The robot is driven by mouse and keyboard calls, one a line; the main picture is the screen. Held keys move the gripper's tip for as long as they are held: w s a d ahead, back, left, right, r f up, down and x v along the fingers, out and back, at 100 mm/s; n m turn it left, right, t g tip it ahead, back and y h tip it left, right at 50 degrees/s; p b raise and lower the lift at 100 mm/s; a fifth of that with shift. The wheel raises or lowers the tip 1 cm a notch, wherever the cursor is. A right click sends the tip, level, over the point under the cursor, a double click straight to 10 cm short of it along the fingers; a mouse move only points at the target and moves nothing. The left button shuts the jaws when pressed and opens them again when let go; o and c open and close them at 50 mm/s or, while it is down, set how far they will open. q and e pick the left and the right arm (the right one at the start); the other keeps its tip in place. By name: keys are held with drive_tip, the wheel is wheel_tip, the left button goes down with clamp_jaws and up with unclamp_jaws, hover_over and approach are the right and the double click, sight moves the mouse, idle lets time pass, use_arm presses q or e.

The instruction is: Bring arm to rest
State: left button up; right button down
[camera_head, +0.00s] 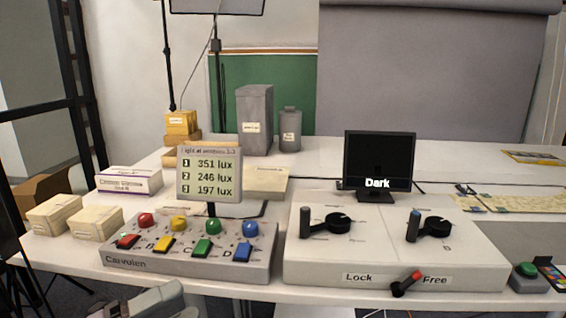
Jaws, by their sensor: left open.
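My left gripper (145,302) shows as a grey shape at the bottom edge, left of centre. It is open, and nothing shows between its fingers. It is in front of the table's near edge, below the grey control box (190,261) with coloured knobs and coloured switches. Most of my left arm is out of the picture. My right gripper is not in view.
A white console (390,254) with two black levers and a red-tipped Lock/Free lever (406,284) stands at the right. A lux display (210,175), a screen reading "Dark" (379,160) and cream boxes (95,223) stand on the white table.

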use_arm(q)
drive_tip(key=s+a+f+n+t+y, duration=0.1)
drive_tip(key=a+f+n+t+y, duration=0.1)
drive_tip(key=f+n+y, duration=0.7)
drive_tip(key=s+a+f+n+t+y, duration=0.1)
drive_tip(key=a+f+n+t+y, duration=0.15)
drive_tip(key=f+n, duration=0.7)
drive_tip(key=s+d+f+n+g+y, duration=0.25)
drive_tip(key=s+f+n+g, duration=0.25)
drive_tip(key=s+f+n, duration=0.45)
wheel_tip(320, 180, up, 15)
drive_tip(key=s+a+y+p, duration=0.1)
drive_tip(key=p, duration=1.6)
drive_tip(key=shift+s+a+p, duration=0.15)
drive_tip(key=shift+s+p, duration=0.25)
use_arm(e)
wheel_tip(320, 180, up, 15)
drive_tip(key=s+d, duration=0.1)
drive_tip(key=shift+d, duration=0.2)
use_arm(q)
drive_tip(key=shift+g, duration=0.25)
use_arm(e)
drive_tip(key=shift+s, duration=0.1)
